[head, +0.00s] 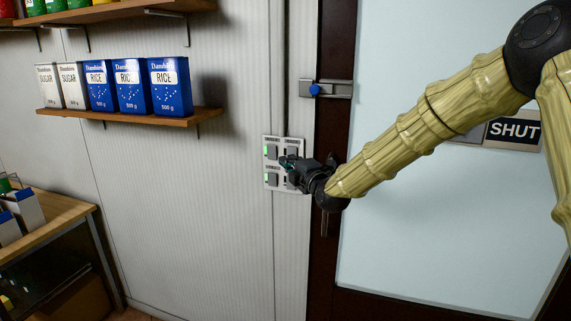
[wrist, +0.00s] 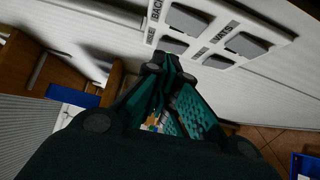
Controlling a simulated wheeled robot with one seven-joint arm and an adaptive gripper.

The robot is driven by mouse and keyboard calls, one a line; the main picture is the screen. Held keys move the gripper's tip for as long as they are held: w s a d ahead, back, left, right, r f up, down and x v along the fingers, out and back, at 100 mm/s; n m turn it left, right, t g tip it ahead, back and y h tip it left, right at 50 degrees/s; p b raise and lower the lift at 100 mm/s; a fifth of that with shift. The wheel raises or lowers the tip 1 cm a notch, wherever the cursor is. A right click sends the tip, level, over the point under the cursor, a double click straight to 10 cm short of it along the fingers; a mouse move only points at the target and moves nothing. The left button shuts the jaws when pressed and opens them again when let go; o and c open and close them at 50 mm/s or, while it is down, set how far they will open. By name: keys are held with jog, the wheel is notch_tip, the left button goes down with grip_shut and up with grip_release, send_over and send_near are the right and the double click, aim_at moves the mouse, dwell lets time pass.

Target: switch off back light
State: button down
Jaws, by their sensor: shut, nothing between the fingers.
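A pale switch panel (head: 268,172) with several grey rocker switches is on the wall left of the door. Green lights glow along its left side. In the wrist view the panel (wrist: 213,33) has a label reading BACK (wrist: 157,11), with a grey rocker (wrist: 188,20) beside it. Other labels are hard to read. My gripper (head: 288,163) is shut and empty in front of the panel, covering part of its right side in the head view. In the wrist view its tips (wrist: 167,62) are by the panel's lower edge; I cannot tell whether they touch.
A dark-framed door (head: 420,220) with a blue-knobbed latch (head: 315,90) and a SHUT sign (head: 514,131) is to the right. A wooden shelf (head: 130,119) with rice and sugar packs juts out at upper left. A table (head: 45,225) stands at lower left.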

jog(key=b+v, duration=0.2)
jog(key=v, duration=0.4)
jog(key=shift+s+d+r, duration=0.2)
jog(key=shift+s+r, duration=0.1)
jog(key=shift+r, duration=0.2)
jog(key=shift+f, duration=0.1)
jog(key=s+d+f+m+g+h, duration=0.2)
jog(key=s+d+f+m, duration=0.3)
jog(key=f, duration=0.9)
jog(key=s+f+m+g+h, duration=0.1)
jog(key=s+f+m+g, duration=0.35)
jog(key=f, duration=0.85)
jog(key=s+d+f+m+g+h, duration=0.1)
jog(key=s+d+f+m+h, duration=0.15)
jog(key=s+f, duration=0.85)
jog(key=s+d+f+m+g+h, duration=0.1)
jog(key=s+d+f+m+g, duration=0.2)
jog(key=s+f, duration=0.4)
jog(key=s+d+f+m+g, duration=0.2)
jog(key=s+d+f+m, duration=0.3)
jog(key=s, duration=1.2)
jog(key=s+d+f+m+g+h, duration=0.1)
jog(key=s+d+f+m+g, duration=0.2)
jog(key=s+f, duration=0.7)
jog(key=shift+s+d+f+m+g+h, duration=0.4)
jog(key=shift+s+m, duration=0.2)
jog(key=shift+s, duration=0.4)
